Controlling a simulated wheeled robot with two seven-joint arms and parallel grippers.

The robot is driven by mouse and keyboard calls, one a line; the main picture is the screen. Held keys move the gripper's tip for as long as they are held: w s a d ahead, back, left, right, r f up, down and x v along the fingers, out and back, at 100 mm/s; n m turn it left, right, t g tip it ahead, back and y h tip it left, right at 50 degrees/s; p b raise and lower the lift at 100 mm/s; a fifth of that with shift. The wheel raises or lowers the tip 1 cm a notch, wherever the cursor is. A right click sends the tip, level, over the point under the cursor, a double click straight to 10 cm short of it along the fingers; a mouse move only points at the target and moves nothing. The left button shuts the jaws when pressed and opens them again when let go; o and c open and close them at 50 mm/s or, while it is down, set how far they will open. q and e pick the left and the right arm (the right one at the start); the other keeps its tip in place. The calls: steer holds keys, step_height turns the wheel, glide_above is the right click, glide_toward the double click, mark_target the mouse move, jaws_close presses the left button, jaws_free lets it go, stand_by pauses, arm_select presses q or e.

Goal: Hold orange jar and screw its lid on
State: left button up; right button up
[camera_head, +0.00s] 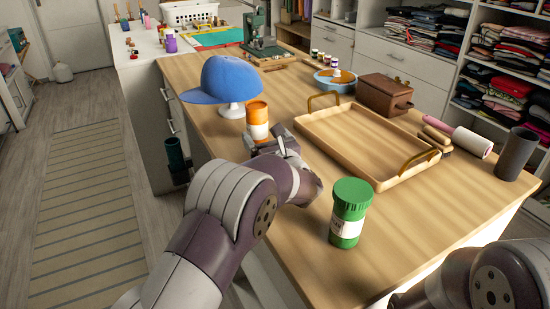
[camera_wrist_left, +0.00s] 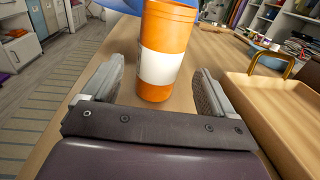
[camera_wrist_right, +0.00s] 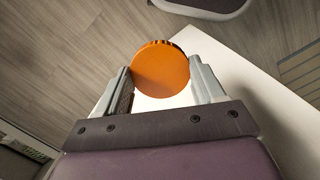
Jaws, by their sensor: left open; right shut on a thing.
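The orange jar (camera_head: 257,119) with a white label stands upright and without a lid on the wooden table, in front of the blue cap. My left gripper (camera_head: 279,145) is open close to it; in the left wrist view the jar (camera_wrist_left: 162,65) stands between and just beyond the spread fingers (camera_wrist_left: 152,95). My right gripper (camera_wrist_right: 160,85) shows only in the right wrist view, shut on the orange lid (camera_wrist_right: 160,69), a round ribbed disc held at the fingertips. In the head view only part of my right arm shows at bottom right; the lid is hidden there.
A green lidded jar (camera_head: 349,212) stands near the table's front edge. A wooden tray (camera_head: 383,182) with brass handles lies right of the orange jar. The blue cap (camera_head: 224,79) sits on a white stand behind it. A brown box (camera_head: 384,94) and a lint roller (camera_head: 471,141) lie farther right.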

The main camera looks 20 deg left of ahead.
mark_target(255, 125)
arm_select(q)
steer(key=shift+x, duration=3.65)
steer(key=shift+f, duration=0.15)
steer(key=c, duration=1.1)
